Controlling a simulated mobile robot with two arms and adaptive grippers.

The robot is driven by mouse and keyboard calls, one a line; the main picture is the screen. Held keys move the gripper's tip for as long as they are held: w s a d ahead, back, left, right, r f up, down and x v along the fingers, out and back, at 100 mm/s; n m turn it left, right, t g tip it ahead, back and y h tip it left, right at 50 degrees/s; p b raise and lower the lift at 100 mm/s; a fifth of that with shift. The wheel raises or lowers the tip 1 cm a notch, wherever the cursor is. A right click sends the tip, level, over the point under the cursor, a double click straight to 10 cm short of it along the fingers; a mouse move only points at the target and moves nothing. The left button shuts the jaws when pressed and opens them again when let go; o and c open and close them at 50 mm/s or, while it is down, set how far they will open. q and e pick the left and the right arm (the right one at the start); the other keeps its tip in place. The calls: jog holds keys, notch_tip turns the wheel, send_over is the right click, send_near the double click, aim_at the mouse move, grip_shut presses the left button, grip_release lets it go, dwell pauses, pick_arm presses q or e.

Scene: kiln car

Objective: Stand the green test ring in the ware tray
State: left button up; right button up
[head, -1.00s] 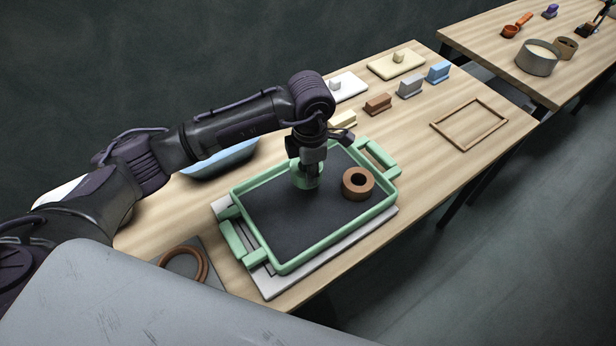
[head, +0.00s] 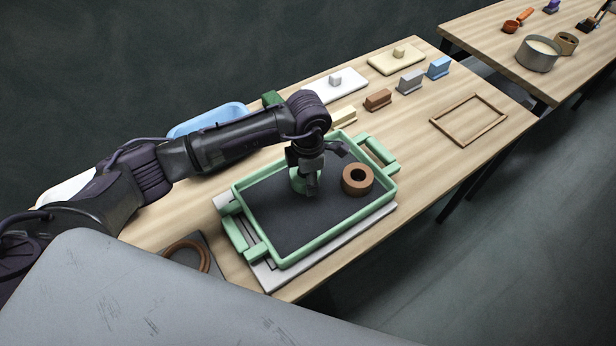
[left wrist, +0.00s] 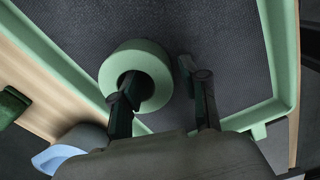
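The green test ring (head: 297,182) sits inside the green-rimmed ware tray (head: 319,253), on its dark floor, in the middle toward the back. In the left wrist view the ring (left wrist: 152,62) shows its round hole facing the camera. My left gripper (head: 311,190) is low over the tray at the ring, partly hiding it in the head view. In the left wrist view its fingers (left wrist: 160,84) are spread: one overlaps the ring's hole and near wall, the other is outside to the right with a gap. A brown ring (head: 357,180) sits in the tray to the right. My right gripper is not in view.
The tray stands on a pale board (head: 271,281). Behind it are small blocks, a green block (head: 272,98) and a blue basin (head: 206,118). A wooden frame (head: 468,122) lies to the right, with bare tabletop between. A brown hoop (head: 203,256) lies front left.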

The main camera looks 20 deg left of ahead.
pick_arm(q)
jog(key=shift+r, duration=0.1)
jog(key=shift+r, duration=0.2)
notch_tip(320, 180, up, 12)
jog(key=b, duration=0.3)
jog(key=shift+f, duration=0.15)
dwell(0.4)
